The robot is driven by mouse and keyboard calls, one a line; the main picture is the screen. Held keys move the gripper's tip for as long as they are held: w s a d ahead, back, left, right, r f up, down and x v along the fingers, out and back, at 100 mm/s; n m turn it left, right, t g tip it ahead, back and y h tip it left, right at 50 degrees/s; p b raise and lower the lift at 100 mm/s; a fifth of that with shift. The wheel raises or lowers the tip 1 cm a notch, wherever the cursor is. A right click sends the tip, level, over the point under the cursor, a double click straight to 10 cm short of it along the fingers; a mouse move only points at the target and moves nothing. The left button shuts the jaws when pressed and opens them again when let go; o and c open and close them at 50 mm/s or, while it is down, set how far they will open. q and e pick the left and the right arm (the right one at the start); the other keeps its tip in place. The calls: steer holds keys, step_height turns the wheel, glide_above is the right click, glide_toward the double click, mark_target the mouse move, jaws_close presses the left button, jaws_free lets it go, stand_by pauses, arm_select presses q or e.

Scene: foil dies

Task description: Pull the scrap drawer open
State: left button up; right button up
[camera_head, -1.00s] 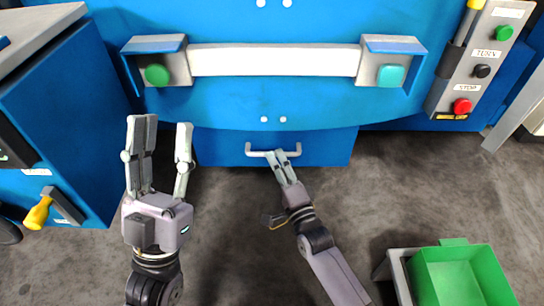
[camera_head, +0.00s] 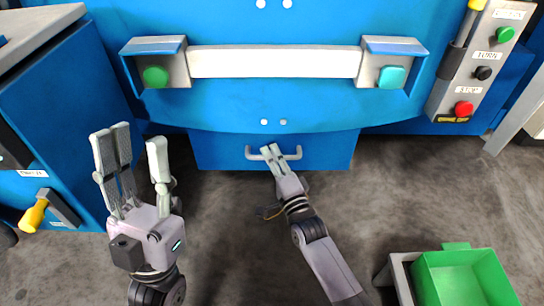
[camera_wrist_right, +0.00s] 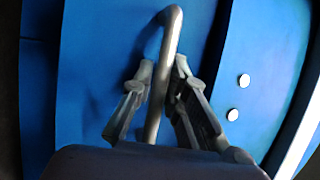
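The scrap drawer (camera_head: 215,150) is the blue front panel low on the blue machine. Its grey bar handle (camera_head: 255,155) runs across the middle of the panel. My right gripper (camera_head: 272,150) is at the handle. In the right wrist view the handle bar (camera_wrist_right: 168,45) passes between the two closely set fingers (camera_wrist_right: 161,85), which appear closed around it. The fingers hide part of the bar in the head view. My left gripper (camera_head: 134,142) is open and empty, to the left of the drawer and apart from it.
A green bin (camera_head: 460,275) on a grey stand is at the lower right. A blue cabinet (camera_head: 70,130) with a yellow-handled lever (camera_head: 33,215) stands at the left. A button panel (camera_head: 480,65) is at the upper right. Grey floor in front of the drawer is clear apart from my arms.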

jaws_close()
stand_by(0.3)
